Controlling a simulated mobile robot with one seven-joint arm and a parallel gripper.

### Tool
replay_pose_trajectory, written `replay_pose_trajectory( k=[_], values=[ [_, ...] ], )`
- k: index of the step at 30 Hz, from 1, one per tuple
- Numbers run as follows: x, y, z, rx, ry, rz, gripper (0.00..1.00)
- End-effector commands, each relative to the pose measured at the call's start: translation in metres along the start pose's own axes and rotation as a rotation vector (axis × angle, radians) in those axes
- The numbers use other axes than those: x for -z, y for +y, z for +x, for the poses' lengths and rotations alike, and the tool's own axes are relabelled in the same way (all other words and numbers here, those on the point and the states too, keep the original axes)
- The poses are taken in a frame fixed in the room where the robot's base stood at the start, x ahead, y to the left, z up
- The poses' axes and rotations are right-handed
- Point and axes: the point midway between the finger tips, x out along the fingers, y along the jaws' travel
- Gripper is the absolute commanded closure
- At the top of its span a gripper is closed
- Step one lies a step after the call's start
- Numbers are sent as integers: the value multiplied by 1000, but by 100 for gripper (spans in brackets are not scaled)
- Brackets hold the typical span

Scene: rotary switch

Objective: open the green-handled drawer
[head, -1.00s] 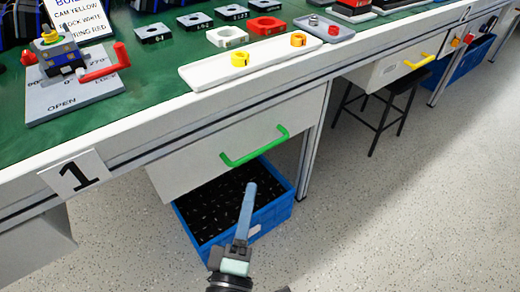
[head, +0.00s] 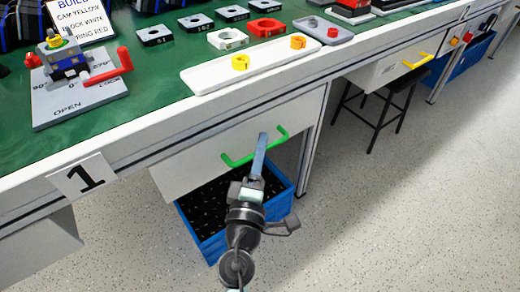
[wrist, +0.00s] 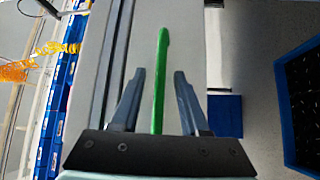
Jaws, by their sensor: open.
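The green handle (head: 238,160) is a bar across the front of a white drawer (head: 190,167) under the bench edge. The drawer front looks flush below the bench top. My gripper (head: 263,140) reaches up to the handle, its fingers overlapping the bar's right part in the head view. In the wrist view the green handle (wrist: 161,80) runs lengthwise between the two spread fingers of my gripper (wrist: 157,85), with a gap on either side. The jaws are open. Whether a finger touches the bar cannot be told.
A blue crate (head: 283,204) stands on the floor below the drawer, partly behind my arm. A yellow-handled drawer (head: 388,72) and a black stool (head: 378,108) are to the right. The white bench edge (head: 150,133) runs above the drawer. Open floor lies at right.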

Motion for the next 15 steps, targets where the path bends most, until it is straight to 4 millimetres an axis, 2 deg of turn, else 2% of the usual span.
replay_pose_trajectory(
  k=[2, 9, 15],
  values=[
    [0, 0, 0, 0, 0, 0, 57],
    [0, 0, 0, 0, 0, 1, 100],
    [0, 0, 0, 0, 1, 1, 100]
  ],
)
